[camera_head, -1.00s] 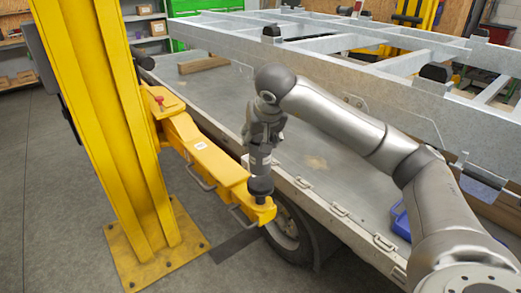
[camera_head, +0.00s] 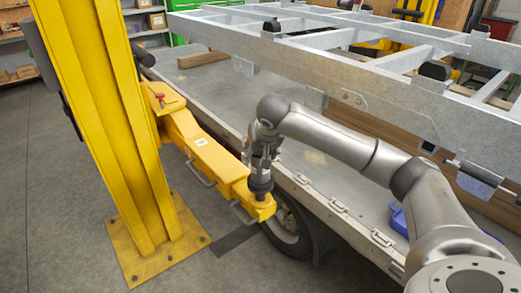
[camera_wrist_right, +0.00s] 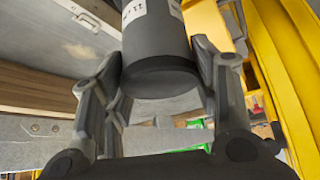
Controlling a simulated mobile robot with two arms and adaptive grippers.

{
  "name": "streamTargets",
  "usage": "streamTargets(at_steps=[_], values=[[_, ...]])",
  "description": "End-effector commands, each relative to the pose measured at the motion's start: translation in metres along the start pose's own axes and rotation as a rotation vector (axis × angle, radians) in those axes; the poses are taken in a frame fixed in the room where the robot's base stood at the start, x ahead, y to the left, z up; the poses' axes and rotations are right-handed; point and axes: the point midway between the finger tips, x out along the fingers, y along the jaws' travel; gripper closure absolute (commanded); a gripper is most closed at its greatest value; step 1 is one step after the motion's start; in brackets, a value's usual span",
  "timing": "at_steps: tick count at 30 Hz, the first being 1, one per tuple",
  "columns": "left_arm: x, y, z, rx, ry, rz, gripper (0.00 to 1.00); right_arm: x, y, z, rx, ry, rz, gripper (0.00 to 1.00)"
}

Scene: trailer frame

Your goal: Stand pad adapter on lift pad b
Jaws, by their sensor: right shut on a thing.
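The pad adapter (camera_head: 260,169) is a dark cylinder with a pale label band. It also shows in the right wrist view (camera_wrist_right: 160,58), upright between the fingers. My right gripper (camera_head: 262,155) points down and is shut around it. Lift pad b (camera_head: 260,187) is a black round pad at the free end of the yellow lift arm (camera_head: 222,166). The adapter stands directly above the pad, very close to it or touching; I cannot tell which. The adapter hides the top of the pad. My left gripper is not in view.
A yellow column (camera_head: 110,130) rises on the left. A flat trailer bed (camera_head: 215,85) with a raised edge lies beside the lift arm. A galvanised frame (camera_head: 360,98) is above the bed. Open grey floor (camera_head: 60,200) lies at the left.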

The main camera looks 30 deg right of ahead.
Motion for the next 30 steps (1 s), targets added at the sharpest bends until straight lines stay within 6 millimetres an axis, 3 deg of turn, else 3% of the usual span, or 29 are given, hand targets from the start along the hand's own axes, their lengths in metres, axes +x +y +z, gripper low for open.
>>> streamTargets(at_steps=[5, 6, 10, 23, 30], values=[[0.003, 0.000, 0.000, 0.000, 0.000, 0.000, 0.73, 0.001, 0.000, 0.000, 0.001, 0.006, -0.002, 1.00], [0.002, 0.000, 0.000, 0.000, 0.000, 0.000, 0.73, 0.002, 0.000, 0.001, 0.000, 0.000, 0.000, 0.40], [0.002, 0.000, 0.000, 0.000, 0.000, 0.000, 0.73, 0.002, 0.000, 0.002, 0.000, -0.001, 0.000, 0.24], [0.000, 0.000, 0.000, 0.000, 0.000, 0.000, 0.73, -0.003, 0.000, -0.001, 0.000, 0.001, 0.000, 0.24], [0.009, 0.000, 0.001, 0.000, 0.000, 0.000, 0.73, -0.047, 0.000, -0.001, -0.001, 0.005, -0.001, 0.24]])
